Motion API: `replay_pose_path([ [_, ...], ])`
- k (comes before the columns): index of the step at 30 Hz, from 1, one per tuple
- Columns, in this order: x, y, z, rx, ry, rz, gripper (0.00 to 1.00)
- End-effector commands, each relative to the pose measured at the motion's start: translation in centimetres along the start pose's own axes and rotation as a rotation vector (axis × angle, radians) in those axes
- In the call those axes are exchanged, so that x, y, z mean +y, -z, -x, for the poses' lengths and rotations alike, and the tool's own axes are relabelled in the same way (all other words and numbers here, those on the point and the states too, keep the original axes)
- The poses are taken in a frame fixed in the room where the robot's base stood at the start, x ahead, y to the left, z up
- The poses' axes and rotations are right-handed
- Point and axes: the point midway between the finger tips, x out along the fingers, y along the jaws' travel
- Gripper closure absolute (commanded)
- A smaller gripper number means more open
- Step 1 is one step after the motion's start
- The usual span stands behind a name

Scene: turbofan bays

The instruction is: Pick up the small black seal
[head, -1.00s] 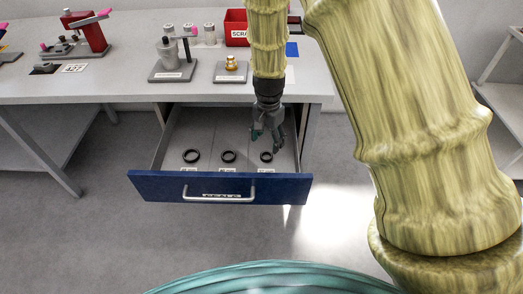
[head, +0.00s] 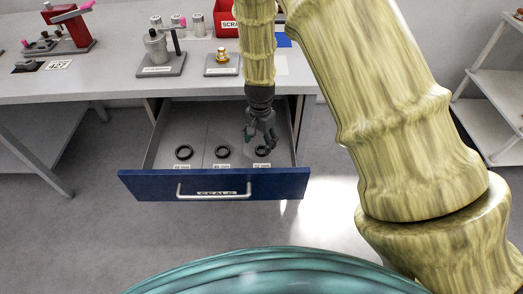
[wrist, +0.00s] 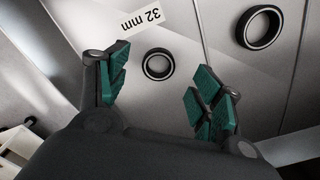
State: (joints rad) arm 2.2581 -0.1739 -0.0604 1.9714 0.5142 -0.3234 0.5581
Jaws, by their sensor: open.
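The small black seal (head: 262,150) is a ring lying flat in the right compartment of the open blue drawer (head: 150,186). It also shows in the wrist view (wrist: 158,78), beside a "32 mm" label. My gripper (head: 261,138) points down over that compartment, partly covering the seal in the head view. In the wrist view my gripper (wrist: 164,82) is open, its green-padded fingers on either side of the seal in the picture. The fingers appear above the seal and nothing is held.
Two larger black seals, a middle one (head: 222,151) and a left one (head: 183,152), lie in the neighbouring compartments, split by low dividers. The drawer walls stand close around my gripper. The workbench (head: 110,86) above carries fixtures and a red bin (head: 227,20).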

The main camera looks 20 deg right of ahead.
Motion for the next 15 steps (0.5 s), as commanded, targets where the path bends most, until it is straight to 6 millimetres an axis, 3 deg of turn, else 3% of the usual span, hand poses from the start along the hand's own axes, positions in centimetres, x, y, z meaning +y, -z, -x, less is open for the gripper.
replay_pose_path([
  [9, 0.0, 0.7, -3.5, -0.002, -0.002, -0.001, 0.34],
  [15, -0.1, 0.7, -4.3, 0.0, 0.0, 0.0, 0.34],
])
